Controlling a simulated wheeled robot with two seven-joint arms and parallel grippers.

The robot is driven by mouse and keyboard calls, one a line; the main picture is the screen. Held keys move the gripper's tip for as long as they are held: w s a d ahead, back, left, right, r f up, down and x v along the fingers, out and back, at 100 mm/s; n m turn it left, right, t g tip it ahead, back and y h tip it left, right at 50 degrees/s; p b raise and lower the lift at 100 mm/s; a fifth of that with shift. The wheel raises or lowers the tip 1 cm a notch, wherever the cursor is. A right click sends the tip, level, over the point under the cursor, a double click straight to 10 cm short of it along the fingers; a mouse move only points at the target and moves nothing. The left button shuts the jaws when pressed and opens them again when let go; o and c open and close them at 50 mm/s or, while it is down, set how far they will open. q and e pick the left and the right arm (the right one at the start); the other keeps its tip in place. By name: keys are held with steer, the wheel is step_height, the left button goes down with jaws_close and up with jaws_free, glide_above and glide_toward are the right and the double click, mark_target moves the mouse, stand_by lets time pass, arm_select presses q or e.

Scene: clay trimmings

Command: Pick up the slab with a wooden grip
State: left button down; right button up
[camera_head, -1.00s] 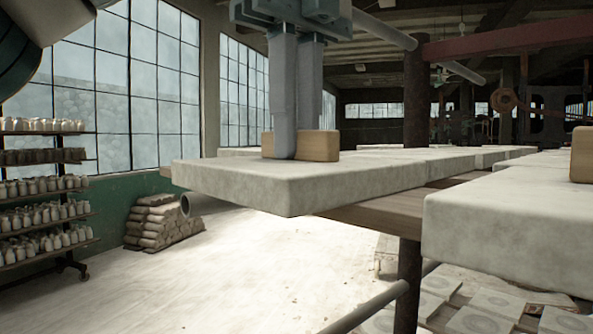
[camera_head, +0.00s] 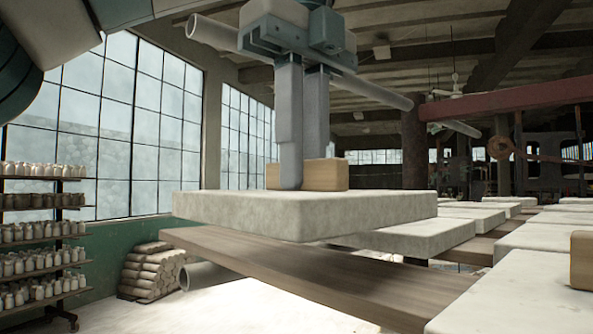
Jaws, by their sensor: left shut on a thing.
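The pale grey slab (camera_head: 300,213) has a light wooden grip (camera_head: 326,174) on its top. My left gripper (camera_head: 303,172) comes down from above with its two grey fingers around the wooden grip and is shut on it. The slab hangs level above a brown wooden plank (camera_head: 300,270), with a visible gap between them. The far side of the grip is partly hidden by the fingers. My right gripper is not in view.
Another slab (camera_head: 525,290) with a wooden grip (camera_head: 582,260) lies at the lower right. Several more slabs (camera_head: 420,235) lie behind. A shelf of pale bottles (camera_head: 40,235) stands at the left, near stacked sacks (camera_head: 150,270). The plank under the held slab is bare.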

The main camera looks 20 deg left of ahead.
arm_select(q)
steer(key=s+d+r+p, duration=0.1)
steer(key=s+d+r, duration=0.3)
steer(key=s+d+r+p, duration=0.1)
steer(key=s+d+r, duration=0.1)
steer(key=s, duration=0.1)
steer(key=shift+s+d+p, duration=0.1)
steer(key=shift+d+p, duration=0.15)
steer(key=shift+p, duration=0.1)
steer(key=shift+s+d, duration=0.2)
